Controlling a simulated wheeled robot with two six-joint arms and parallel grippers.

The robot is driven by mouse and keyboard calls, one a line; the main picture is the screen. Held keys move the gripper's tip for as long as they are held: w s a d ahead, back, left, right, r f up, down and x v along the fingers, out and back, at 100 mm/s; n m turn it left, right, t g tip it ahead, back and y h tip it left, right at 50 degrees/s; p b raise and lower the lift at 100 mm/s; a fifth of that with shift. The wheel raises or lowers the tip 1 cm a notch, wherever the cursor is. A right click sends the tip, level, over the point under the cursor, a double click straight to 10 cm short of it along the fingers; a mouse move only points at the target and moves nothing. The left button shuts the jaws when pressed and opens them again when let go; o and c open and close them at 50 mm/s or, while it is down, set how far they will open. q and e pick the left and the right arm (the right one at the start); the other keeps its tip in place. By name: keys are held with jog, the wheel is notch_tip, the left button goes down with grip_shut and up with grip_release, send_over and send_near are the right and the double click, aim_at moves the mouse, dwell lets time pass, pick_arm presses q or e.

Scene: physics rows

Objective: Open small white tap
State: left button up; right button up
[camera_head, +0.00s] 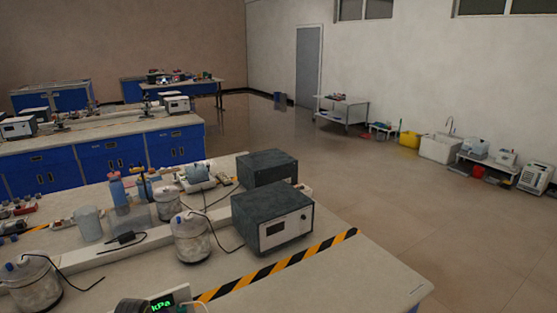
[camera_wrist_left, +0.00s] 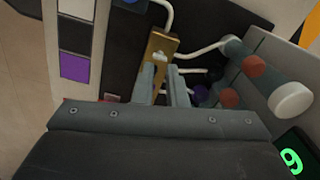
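My left gripper (camera_wrist_left: 163,80) shows in the left wrist view as two grey fingers with a narrow gap between them. A brass-coloured piece (camera_wrist_left: 159,46) lies beyond the fingertips; I cannot tell whether they touch it. A round white knob (camera_wrist_left: 292,102) sticks out at the right, apart from the fingers. It may be the small white tap, but I cannot tell for sure. Reddish-brown round ends (camera_wrist_left: 253,66) show beside it on a grey fitting.
White tubes (camera_wrist_left: 205,48) run behind the fingers. The head view shows a cluttered bench (camera_head: 350,275) with dark boxes (camera_head: 272,215), jars (camera_head: 192,238) and a kPa display (camera_head: 161,304). Open floor (camera_head: 440,215) lies to the right.

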pick_arm(q)
jog(key=shift+r+p, duration=1.2)
jog(key=shift+r, duration=1.3)
